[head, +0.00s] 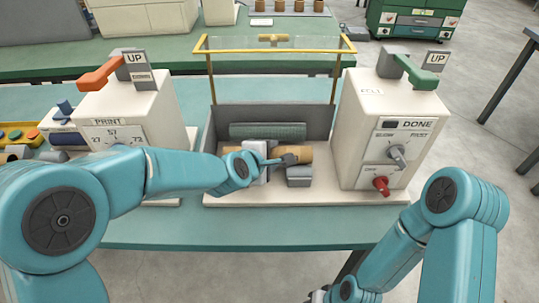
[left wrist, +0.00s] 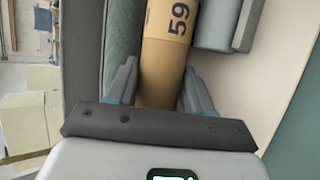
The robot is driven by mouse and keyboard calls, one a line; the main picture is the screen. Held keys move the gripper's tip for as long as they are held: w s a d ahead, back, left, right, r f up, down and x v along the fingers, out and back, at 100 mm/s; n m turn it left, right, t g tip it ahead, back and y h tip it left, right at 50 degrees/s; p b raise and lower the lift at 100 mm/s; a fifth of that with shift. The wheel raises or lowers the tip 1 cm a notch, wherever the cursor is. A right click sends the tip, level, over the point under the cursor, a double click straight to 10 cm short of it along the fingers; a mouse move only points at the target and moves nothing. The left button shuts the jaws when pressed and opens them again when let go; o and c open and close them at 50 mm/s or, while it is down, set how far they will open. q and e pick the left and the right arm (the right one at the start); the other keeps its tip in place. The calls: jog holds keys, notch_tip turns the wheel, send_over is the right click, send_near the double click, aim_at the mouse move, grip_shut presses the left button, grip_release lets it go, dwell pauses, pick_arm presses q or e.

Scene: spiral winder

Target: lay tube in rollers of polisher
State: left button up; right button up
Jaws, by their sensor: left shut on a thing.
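The tan cardboard tube (head: 305,152) lies level in the bay of the polisher (head: 375,130), between the green roller (head: 267,131) behind and the grey roller (head: 299,178) in front. My left gripper (head: 273,160) is shut on the tube, reaching in from the left. In the left wrist view the tube (left wrist: 168,60) runs between the two fingers and bears "59". The green roller (left wrist: 122,35) is on its left there and the grey roller (left wrist: 214,25) on its right. Whether the tube rests on both rollers is hidden. Only an edge of my right gripper (head: 318,295) shows at the bottom.
A clear guard with a yellow frame (head: 275,43) stands raised over the bay. The polisher's panel reads "DONE", with a grey knob (head: 397,153) and a red knob (head: 381,185). A printing machine (head: 120,110) with an orange lever stands left. The green bench front (head: 250,228) is clear.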

pick_arm(q)
jog(key=o, duration=1)
jog(key=shift+s+r, duration=0.1)
jog(key=shift+o, duration=0.6)
jog(key=p+v, duration=0.3)
jog(key=v, duration=1.3)
jog(key=shift+s, duration=0.1)
